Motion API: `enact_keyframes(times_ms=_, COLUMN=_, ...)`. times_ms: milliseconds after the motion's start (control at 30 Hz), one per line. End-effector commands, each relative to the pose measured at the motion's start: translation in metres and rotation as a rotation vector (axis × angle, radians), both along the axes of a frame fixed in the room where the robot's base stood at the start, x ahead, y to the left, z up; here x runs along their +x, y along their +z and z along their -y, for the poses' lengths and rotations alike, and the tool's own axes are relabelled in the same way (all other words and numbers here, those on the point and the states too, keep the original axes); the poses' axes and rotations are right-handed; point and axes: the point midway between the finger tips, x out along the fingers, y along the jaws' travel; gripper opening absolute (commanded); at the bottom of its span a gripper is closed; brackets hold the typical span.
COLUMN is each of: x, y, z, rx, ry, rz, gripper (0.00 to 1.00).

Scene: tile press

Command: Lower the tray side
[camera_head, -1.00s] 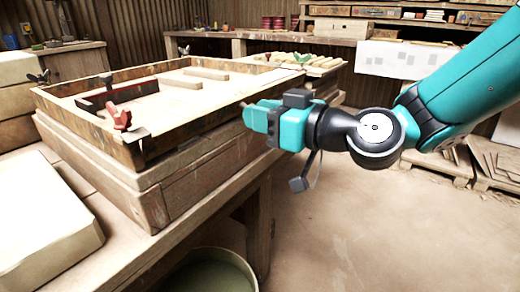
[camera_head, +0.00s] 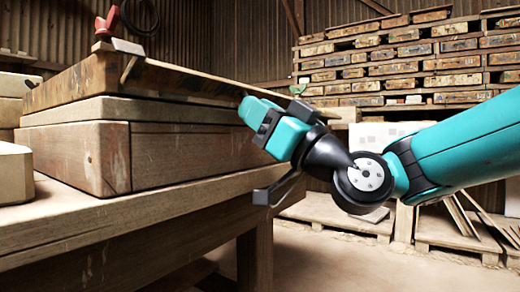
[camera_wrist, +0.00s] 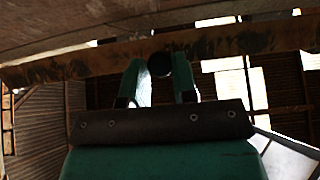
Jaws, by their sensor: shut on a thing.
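The tray (camera_head: 85,82) is a shallow wooden frame on a thick wooden block (camera_head: 120,155). In the head view I see it from low down, so its inside is hidden. In the wrist view the tray side (camera_wrist: 230,42) crosses as a worn wooden board. My two fingers (camera_wrist: 160,75) are shut on a dark round knob (camera_wrist: 160,64) in front of that board. The side's exact tilt is hard to tell.
The block rests on a wooden bench (camera_head: 140,215), whose edge runs below my gripper. A pale slab (camera_head: 12,172) lies at the left. Stacked wooden shelves (camera_head: 400,60) and a pallet (camera_head: 455,230) stand behind. The floor (camera_head: 330,255) right of the bench is clear.

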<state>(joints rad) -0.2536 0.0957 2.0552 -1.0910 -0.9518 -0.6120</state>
Motion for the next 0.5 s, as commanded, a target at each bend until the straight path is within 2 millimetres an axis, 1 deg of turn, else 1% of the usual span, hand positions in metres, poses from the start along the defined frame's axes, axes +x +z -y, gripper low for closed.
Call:
enact_keyframes(times_ms=33, x=0.0002, y=-0.0102, z=-0.001, rx=0.016, ry=0.001, rz=0.016, gripper=0.03)
enact_keyframes(times_ms=300, x=0.0015, y=-0.0099, z=-0.0021, rx=0.087, ry=0.0, rz=0.069, gripper=0.03)
enact_keyframes(times_ms=500, x=0.002, y=-0.0079, z=-0.0027, rx=0.107, ry=0.0, rz=0.086, gripper=0.03)
